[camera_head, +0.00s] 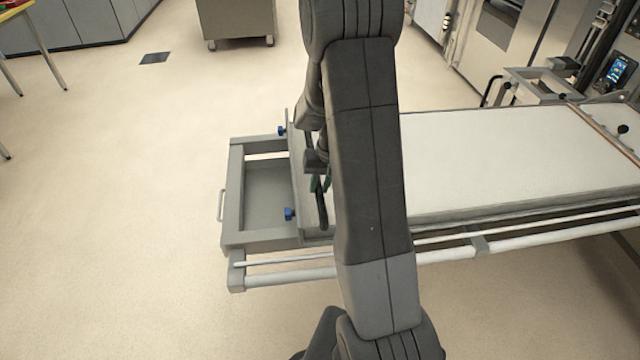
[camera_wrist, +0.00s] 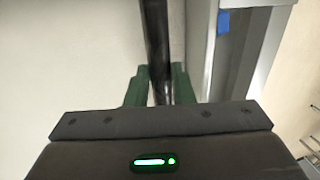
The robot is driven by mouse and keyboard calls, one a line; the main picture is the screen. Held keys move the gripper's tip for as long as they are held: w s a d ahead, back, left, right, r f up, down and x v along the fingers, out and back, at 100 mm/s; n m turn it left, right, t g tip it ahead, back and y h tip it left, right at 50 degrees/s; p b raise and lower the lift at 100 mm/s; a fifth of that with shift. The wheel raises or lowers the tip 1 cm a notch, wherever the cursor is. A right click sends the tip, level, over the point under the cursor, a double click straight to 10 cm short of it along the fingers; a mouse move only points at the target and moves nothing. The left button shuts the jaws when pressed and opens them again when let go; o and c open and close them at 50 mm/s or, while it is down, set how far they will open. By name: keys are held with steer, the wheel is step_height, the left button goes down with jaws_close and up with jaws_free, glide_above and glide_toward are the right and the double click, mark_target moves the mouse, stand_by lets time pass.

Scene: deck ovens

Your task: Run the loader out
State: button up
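The loader (camera_head: 510,150) is a long, flat bed with a pale cloth top on a grey frame, reaching toward the ovens at the right. Its left end has a grey end board with blue knobs. A black handle bar (camera_head: 322,213) stands at that end, partly hidden by my arm in the head view. My gripper (camera_head: 320,184) is at this bar. In the wrist view, the green fingers of my gripper (camera_wrist: 160,72) lie close on both sides of the black bar (camera_wrist: 157,35) and appear shut on it. The fingertip contact is not fully clear.
Pale rails (camera_head: 290,274) run along the loader's near side. A grey open frame (camera_head: 234,190) juts out left of the end board. Ovens (camera_head: 500,35) stand at the back right, with a small lit screen (camera_head: 618,70). A grey cabinet (camera_head: 236,20) stands behind.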

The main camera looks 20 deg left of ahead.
jaws_close()
steer(key=s+a, duration=0.7)
steer(key=a, duration=0.5)
steer(key=s+a, duration=0.7)
steer(key=a, duration=0.5)
steer(key=shift+s+p, duration=0.35)
steer(key=shift+p, duration=0.05)
steer(key=shift+r, duration=0.1)
steer(key=shift+o, duration=2.1)
jaws_free()
steer(key=o, duration=0.3)
steer(key=shift+s+a, duration=0.15)
steer(key=shift+o, duration=0.2)
